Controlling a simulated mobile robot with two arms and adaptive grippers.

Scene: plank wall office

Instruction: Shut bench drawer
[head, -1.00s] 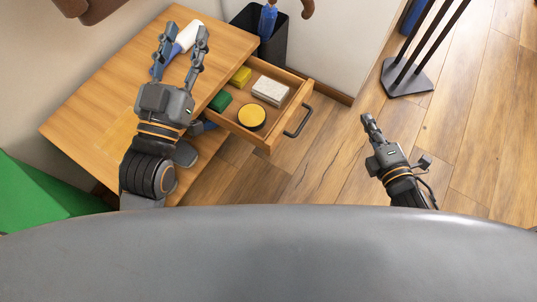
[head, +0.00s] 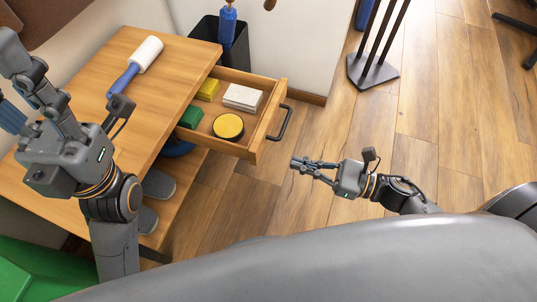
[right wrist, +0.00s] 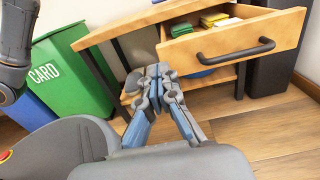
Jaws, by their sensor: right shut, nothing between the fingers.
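The bench drawer (head: 262,128) is pulled out from the right side of the wooden bench (head: 112,62). Its dark bar handle (head: 281,122) is on the drawer front, and it also shows in the right wrist view (right wrist: 236,52). Inside lie a yellow round tin (head: 228,126), a white block (head: 242,97), a yellow block (head: 208,90) and a green block (head: 191,117). My right gripper (head: 295,162) is shut and empty, in front of and below the handle, apart from it. My left gripper (head: 40,75) is open above the bench's left part.
A lint roller (head: 148,54) with a blue handle lies on the bench. A black bin (head: 212,34) stands behind the drawer. A dark stand (head: 373,72) is on the floor. A green bin (right wrist: 72,70) shows in the right wrist view.

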